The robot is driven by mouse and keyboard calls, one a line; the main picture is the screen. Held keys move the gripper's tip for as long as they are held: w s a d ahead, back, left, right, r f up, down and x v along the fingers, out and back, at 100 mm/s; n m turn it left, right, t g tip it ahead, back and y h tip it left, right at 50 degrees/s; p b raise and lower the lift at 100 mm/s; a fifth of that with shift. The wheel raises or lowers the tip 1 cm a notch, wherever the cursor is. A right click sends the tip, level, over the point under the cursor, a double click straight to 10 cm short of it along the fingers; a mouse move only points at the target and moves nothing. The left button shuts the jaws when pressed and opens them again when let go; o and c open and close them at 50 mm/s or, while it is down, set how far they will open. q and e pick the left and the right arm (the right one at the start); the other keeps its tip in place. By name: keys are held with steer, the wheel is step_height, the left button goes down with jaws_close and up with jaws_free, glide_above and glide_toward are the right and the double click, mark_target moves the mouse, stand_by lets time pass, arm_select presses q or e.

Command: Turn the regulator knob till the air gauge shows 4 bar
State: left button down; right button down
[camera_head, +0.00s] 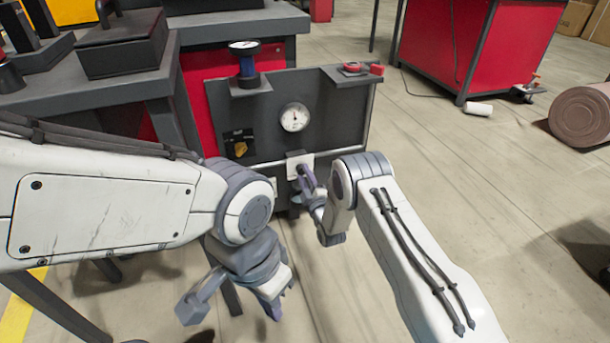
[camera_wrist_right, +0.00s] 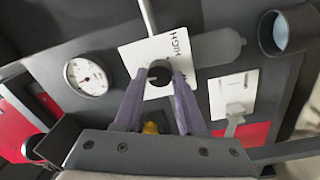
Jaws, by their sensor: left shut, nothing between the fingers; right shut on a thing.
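The regulator knob (camera_wrist_right: 159,71) is a dark round knob on a white plate (camera_wrist_right: 146,54) marked HIGH in the right wrist view. My right gripper (camera_wrist_right: 158,83) is shut on it, one finger on each side. In the head view, my right gripper (camera_head: 303,178) is at the white plate (camera_head: 293,160) low on the dark panel. The round white air gauge (camera_head: 294,117) is above the plate; it also shows in the wrist view (camera_wrist_right: 88,77). Its needle shows, but the numbers are too small to read. My left gripper (camera_head: 276,304) is shut and empty, low over the floor.
A yellow rotary knob (camera_head: 239,148) is on the panel left of the gauge. A red button (camera_head: 354,67) sits on the right ledge. The floor (camera_head: 450,200) to the right is mostly clear.

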steer(key=shift+d+f+n, duration=0.1)
steer(key=shift+n, duration=0.2)
steer(key=shift+c, duration=2.4)
jaws_free()
steer(key=shift+s, duration=0.1)
steer(key=shift+s+d+p, duration=0.1)
steer(key=shift+s+p, duration=0.25)
steer(key=shift+p, duration=0.05)
steer(key=p+v, duration=0.4)
steer(key=v, duration=0.5)
steer(key=shift+s, duration=0.3)
steer(key=shift+d, duration=0.1)
